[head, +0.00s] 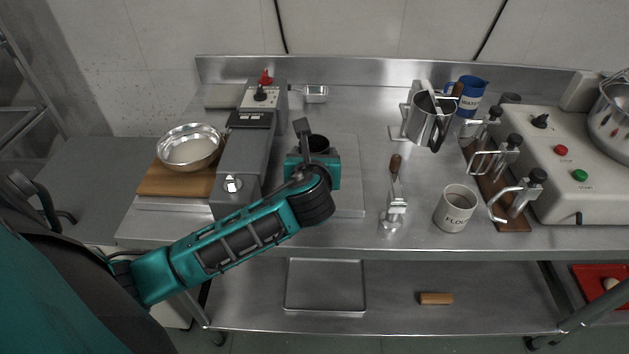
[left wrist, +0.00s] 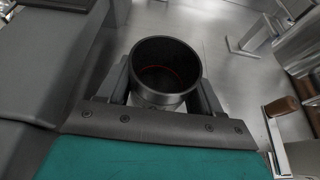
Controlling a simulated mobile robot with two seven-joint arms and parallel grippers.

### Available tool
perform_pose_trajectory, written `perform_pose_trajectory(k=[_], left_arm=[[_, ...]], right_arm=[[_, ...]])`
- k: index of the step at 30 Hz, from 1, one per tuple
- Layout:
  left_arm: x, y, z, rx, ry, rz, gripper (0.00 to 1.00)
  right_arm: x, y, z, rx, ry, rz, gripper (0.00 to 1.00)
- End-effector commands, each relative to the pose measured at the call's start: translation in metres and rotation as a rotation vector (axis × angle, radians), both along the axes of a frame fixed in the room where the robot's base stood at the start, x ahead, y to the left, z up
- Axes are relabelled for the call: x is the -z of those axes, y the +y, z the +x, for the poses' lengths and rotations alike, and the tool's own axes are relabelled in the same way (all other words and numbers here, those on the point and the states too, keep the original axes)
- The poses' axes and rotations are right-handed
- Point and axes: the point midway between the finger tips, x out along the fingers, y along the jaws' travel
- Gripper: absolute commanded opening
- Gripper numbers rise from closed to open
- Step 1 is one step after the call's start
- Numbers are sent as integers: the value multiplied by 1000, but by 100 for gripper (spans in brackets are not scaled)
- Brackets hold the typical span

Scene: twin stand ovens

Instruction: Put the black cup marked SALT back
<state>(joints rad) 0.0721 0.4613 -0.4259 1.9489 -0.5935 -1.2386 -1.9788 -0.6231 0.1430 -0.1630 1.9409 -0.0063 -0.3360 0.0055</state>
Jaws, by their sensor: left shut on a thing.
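The black cup (head: 318,143) is in my left gripper (head: 311,140), above the steel table just right of the grey machine. In the left wrist view the black cup (left wrist: 165,70) sits upright between the two fingers of my left gripper (left wrist: 163,95), its round mouth open toward the camera. A thin red line shows inside it. The inside looks dark, and I cannot tell what is in it. The SALT mark is not visible in either view. My right gripper is not in view.
The grey machine (head: 245,150) stands left of the cup, with a steel bowl (head: 190,148) on a wooden board beyond it. A flat plate (head: 348,180) lies under my gripper. A wooden-handled tool (head: 395,195), a FLOUR cup (head: 455,208) and a steel pitcher (head: 430,122) stand to the right.

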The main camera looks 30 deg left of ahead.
Motion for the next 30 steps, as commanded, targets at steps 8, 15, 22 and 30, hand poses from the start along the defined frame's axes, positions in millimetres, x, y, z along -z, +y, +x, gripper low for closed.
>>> perform_pose_trajectory(k=[8, 15, 22, 30], left_arm=[[24, 0, 0, -1, 0, 0, 32], [56, 0, 0, 1, -1, -1, 32], [55, 0, 0, 1, -2, -1, 32], [59, 0, 0, 0, 0, -1, 78]], right_arm=[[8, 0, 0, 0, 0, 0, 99], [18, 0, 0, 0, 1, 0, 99], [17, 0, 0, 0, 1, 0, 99], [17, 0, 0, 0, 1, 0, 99]])
